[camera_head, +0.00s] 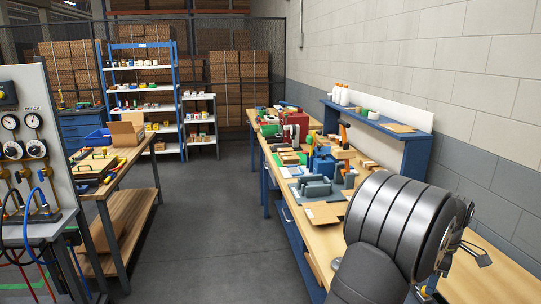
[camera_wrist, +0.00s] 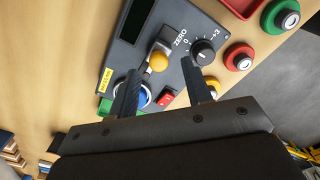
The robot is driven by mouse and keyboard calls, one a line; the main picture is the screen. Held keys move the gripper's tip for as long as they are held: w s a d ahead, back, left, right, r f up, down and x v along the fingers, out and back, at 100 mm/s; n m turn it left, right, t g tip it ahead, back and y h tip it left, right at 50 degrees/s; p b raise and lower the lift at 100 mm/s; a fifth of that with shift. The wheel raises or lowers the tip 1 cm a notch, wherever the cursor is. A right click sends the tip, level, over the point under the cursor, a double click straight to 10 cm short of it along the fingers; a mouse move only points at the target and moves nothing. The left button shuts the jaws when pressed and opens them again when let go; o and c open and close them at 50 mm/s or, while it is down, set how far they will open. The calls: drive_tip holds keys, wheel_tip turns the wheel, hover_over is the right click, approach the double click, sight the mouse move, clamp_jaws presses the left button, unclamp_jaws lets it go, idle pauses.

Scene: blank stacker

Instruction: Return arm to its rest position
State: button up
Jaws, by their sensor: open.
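The fingers lie over a grey control panel (camera_wrist: 128,52) marked ZERO. A yellow-tipped lever (camera_wrist: 158,61) shows beyond and between the fingertips, apparently not gripped. A black dial (camera_wrist: 203,52) is just right of the right fingertip, and a blue button (camera_wrist: 142,97) is partly hidden by the left finger. A red rocker switch (camera_wrist: 166,98) sits between the fingers. In the head view my dark arm fills the lower right and the fingers cannot be made out.
In the head view a long wooden workbench (camera_head: 324,212) runs along the wall, crowded with tools and fixtures. A blue shelf (camera_head: 378,123) rises behind it. The grey floor aisle (camera_head: 217,215) is clear.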

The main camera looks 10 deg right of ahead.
drive_tip(key=f, duration=0.3)
drive_tip(key=shift+w+f, duration=0.1)
drive_tip(key=shift+w, duration=0.25)
drive_tip(key=w, duration=0.1)
drive_tip(key=w+r, duration=0.1)
drive_tip(key=w, duration=0.1)
wheel_tip(320, 180, up, 17)
drive_tip(key=a+f+m, duration=0.4)
drive_tip(key=a, duration=0.3)
drive_tip(key=a+f+m, duration=0.4)
drive_tip(key=a+m, duration=0.1)
drive_tip(key=a, duration=0.3)
drive_tip(key=shift+w+a, duration=0.25)
drive_tip(key=shift+w, duration=0.1)
